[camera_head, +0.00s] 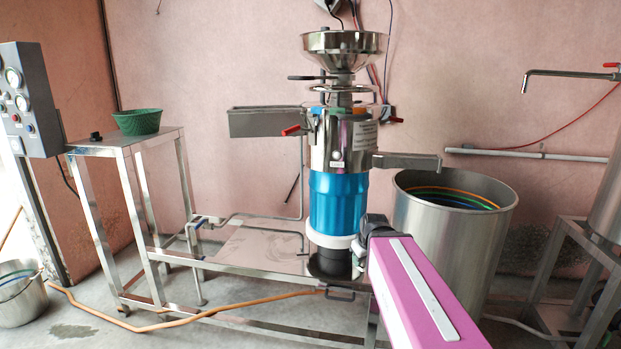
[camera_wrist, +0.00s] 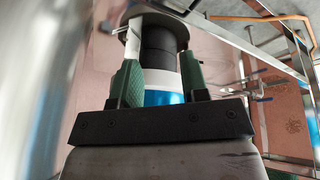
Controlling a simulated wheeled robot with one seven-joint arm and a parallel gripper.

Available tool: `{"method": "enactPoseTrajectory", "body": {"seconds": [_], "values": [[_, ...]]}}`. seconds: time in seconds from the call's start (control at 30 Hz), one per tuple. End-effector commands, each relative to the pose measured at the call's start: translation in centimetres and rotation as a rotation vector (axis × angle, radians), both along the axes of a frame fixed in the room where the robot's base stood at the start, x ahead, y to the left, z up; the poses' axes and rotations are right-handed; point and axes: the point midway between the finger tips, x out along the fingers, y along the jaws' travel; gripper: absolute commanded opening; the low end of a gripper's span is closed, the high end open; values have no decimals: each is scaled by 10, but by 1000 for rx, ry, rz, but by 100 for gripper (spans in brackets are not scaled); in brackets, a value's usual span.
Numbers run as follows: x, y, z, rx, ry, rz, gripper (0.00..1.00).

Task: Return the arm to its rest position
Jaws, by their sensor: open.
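My arm shows in the head view as a pink link at the lower right of centre, reaching toward the foot of the grinding machine (camera_head: 338,200). In the head view my gripper's fingers cannot be made out. In the wrist view my gripper (camera_wrist: 160,85) has two green fingers standing apart, with nothing held between them. Beyond the fingers is the machine's lower part, with a blue band (camera_wrist: 163,98), a white ring and a black base (camera_wrist: 158,45). I cannot tell how far the fingers are from it.
A large steel drum (camera_head: 450,235) stands close to the right of my arm. A steel bench (camera_head: 255,250) carries the machine. A green basket (camera_head: 138,122) sits on a stand at left, beside a control panel (camera_head: 28,95). An orange hose (camera_head: 180,318) lies on the floor. A tap (camera_head: 560,73) projects at right.

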Motion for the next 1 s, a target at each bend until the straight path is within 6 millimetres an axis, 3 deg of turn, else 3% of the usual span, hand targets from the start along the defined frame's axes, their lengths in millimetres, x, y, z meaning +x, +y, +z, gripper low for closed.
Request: {"method": "enactPoseTrajectory", "body": {"seconds": [0.03,0.2,0.4,0.6,1.0], "values": [[-9,-2,-19,9,49,-46,41],[-38,-6,-70,28,195,-214,41],[-69,-10,-113,25,321,-377,41],[-82,-13,-129,18,369,-446,41],[-83,-12,-130,19,371,-451,41]]}}
